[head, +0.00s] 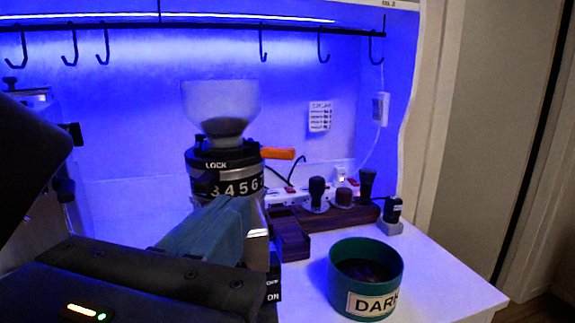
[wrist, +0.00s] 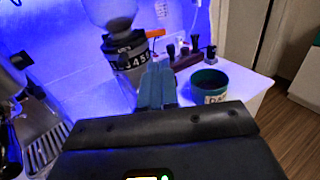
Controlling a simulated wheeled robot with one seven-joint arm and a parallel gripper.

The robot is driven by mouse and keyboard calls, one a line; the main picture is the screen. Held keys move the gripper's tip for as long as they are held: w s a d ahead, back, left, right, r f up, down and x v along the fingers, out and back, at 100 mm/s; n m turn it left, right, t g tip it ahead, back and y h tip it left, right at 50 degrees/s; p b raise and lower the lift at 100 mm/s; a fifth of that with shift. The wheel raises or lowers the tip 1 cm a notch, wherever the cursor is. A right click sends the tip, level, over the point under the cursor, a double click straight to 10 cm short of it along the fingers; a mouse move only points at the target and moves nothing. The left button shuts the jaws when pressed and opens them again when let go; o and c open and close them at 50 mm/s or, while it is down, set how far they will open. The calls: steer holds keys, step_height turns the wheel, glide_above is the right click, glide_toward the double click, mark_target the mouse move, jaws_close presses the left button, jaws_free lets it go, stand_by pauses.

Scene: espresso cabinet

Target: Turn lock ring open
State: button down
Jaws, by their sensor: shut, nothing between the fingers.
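The coffee grinder has a cloudy hopper (head: 220,105) on top. Below it is the black lock ring (head: 205,162), marked LOCK, and then a black dial with white numbers (head: 240,188). An orange handle (head: 278,153) sticks out to the right at the ring's level. My gripper (head: 232,205), with teal fingers, is shut and empty, its tips just in front of and below the dial. Whether the tips touch the grinder cannot be told. In the wrist view the shut fingers (wrist: 157,68) stand right of the grinder's dial (wrist: 132,60). My fingers hide part of the grinder's lower body.
A green tub (head: 345,255) labelled DARK stands on the white counter (head: 440,270) at the right. Behind it are a wooden holder (head: 290,235) with dark-handled tools and a power strip (head: 290,193). Hooks hang from a rail above. A metal machine (wrist: 40,145) is at the left.

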mark_target(284, 155)
steer(key=shift+w, duration=0.1)
steer(key=p+x, duration=0.3)
steer(key=x, duration=1.1)
